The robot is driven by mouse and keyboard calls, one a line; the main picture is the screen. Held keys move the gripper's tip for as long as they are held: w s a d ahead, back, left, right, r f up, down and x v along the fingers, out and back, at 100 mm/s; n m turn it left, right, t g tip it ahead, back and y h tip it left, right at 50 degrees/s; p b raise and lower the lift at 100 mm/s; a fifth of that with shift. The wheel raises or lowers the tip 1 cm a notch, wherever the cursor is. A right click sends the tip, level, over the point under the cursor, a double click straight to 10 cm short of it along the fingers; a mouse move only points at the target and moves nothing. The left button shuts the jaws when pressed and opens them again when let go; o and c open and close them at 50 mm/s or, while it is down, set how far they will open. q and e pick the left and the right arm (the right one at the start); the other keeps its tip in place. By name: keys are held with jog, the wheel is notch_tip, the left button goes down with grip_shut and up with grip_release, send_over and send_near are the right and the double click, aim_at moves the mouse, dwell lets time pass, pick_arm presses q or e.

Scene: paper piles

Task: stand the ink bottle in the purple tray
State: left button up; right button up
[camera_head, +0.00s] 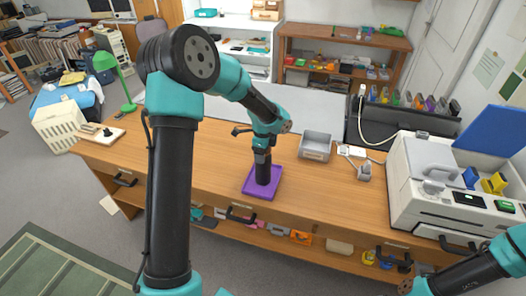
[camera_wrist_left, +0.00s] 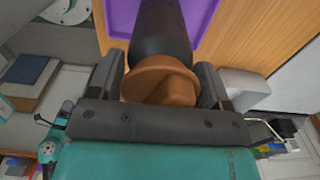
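The ink bottle is dark and tall; its body (camera_head: 263,174) shows upright at the purple tray (camera_head: 250,190) in the head view. Its base appears within the tray's rim; I cannot tell whether it touches the tray floor. In the left wrist view the bottle's brown cap (camera_wrist_left: 160,82) faces the camera, with the purple tray (camera_wrist_left: 205,15) beyond. My left gripper (camera_head: 262,150) is above the tray, its fingers (camera_wrist_left: 160,75) closed on both sides of the bottle near the cap. My right forearm enters at the lower right; its gripper is out of frame.
A grey open bin (camera_head: 316,146) stands behind the tray to the right. A white device (camera_head: 360,164) with a cable lies near it. A large white printer (camera_head: 440,185) fills the right end. The wooden desk (camera_head: 215,165) is clear around the tray.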

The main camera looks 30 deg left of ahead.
pick_arm(q)
jog(key=o, duration=0.4)
jog(key=shift+c, duration=0.2)
jog(key=shift+r, duration=0.1)
notch_tip(320, 180, up, 12)
jog(key=shift+r, duration=0.1)
dwell(0.6)
